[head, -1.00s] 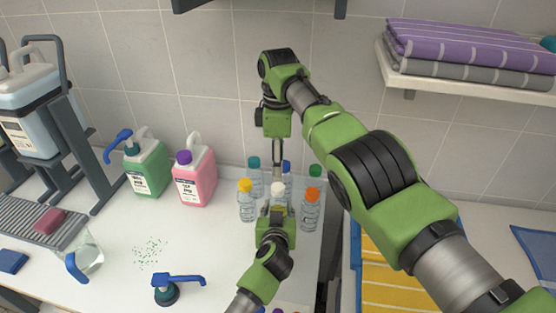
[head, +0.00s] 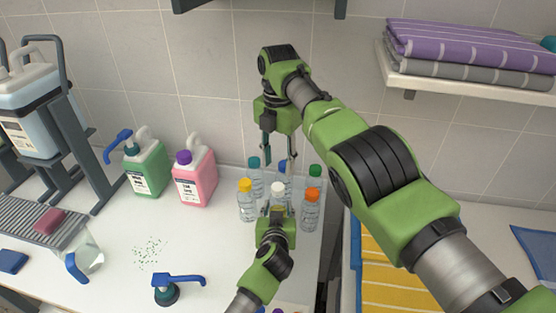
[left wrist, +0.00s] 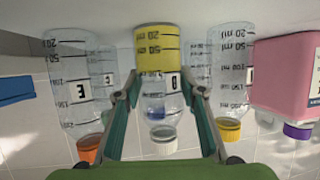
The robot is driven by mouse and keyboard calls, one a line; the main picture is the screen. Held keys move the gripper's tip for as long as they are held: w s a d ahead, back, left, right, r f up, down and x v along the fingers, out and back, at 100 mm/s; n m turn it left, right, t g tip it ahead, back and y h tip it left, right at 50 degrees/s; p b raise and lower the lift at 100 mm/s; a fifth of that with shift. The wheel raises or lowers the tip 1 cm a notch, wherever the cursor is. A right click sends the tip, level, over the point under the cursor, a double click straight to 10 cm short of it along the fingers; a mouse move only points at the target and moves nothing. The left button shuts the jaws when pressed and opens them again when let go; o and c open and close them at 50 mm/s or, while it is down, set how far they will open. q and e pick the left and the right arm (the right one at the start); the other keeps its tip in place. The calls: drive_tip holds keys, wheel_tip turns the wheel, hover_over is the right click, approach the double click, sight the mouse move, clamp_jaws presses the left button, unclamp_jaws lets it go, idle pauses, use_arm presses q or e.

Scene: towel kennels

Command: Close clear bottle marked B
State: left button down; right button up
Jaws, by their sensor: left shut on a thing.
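The clear bottle marked B (left wrist: 156,90) is in the middle of the left wrist view, which shows it upside down, with yellow at its base. Its white cap (head: 278,188) sits at the neck and also shows in the left wrist view (left wrist: 163,140); I cannot tell how tight it is. My left gripper (head: 277,211) is shut around this bottle from the front, a finger on each side. My right gripper (head: 279,152) is open and empty, pointing down above the white cap and the blue-capped bottle (head: 285,172) behind it.
Close by stand an orange-capped bottle (head: 310,212), a yellow-capped bottle (head: 246,204), a teal-capped bottle (head: 255,180) and a green-capped bottle (head: 315,174). Pink (head: 194,178) and green (head: 148,170) jugs stand left. A blue-handled pump (head: 172,287) lies in front.

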sight(278, 187)
drive_tip(key=shift+f, duration=0.1)
drive_tip(key=shift+f, duration=3.9)
clamp_jaws()
drive_tip(key=m, duration=1)
drive_tip(key=shift+m, duration=0.3)
drive_tip(key=m, duration=0.3)
drive_tip(key=shift+m, duration=0.3)
drive_tip(key=m, duration=0.5)
drive_tip(key=shift+s+f, duration=0.1)
